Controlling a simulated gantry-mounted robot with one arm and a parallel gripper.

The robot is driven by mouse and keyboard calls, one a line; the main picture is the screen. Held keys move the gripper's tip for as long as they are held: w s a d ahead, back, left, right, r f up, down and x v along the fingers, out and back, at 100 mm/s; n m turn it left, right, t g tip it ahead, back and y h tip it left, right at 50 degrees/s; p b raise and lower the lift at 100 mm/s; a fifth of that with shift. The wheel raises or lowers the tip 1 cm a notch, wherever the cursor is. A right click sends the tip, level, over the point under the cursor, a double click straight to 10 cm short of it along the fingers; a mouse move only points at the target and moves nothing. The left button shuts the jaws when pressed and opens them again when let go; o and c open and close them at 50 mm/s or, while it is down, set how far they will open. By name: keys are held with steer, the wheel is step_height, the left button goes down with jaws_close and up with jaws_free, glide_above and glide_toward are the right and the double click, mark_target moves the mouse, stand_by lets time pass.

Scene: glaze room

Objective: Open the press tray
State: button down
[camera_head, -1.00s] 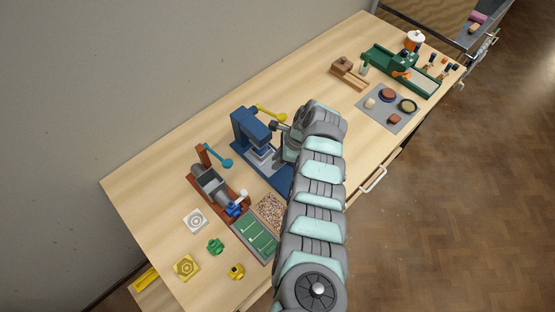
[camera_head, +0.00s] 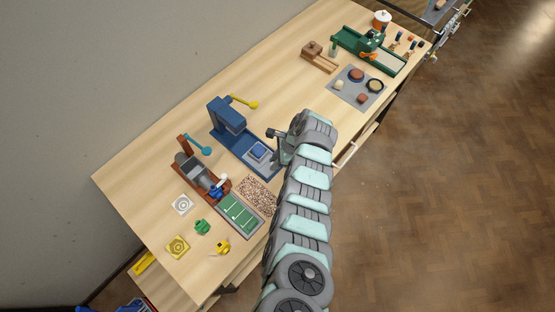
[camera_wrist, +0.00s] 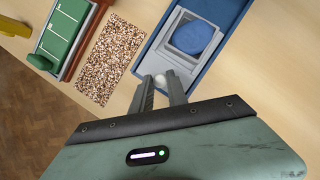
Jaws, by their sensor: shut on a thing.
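The blue press (camera_head: 226,117) stands on the bench with its yellow lever (camera_head: 243,102) raised toward the right. Its grey tray (camera_wrist: 167,48) is out in front of the press head, over the near part of the blue base. A blue piece (camera_wrist: 194,36) lies on the tray; it also shows in the head view (camera_head: 258,149). My gripper (camera_wrist: 161,82) is shut on the small pale knob (camera_wrist: 159,80) at the tray's front end. In the head view my wrist partly hides the fingers and knob.
Left of the press are a red-brown roller machine (camera_head: 192,172), a speckled mat (camera_head: 257,195) and a green tray (camera_head: 240,214). A grey mat with small pieces (camera_head: 345,101) and a green machine (camera_head: 368,49) stand farther right. Bare bench lies behind the press.

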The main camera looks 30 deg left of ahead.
steer(key=c, duration=1.3)
jaws_free()
steer(key=b+v, duration=0.1)
steer(key=v, duration=1)
steer(key=shift+b, duration=0.35)
steer(key=shift+f, duration=0.1)
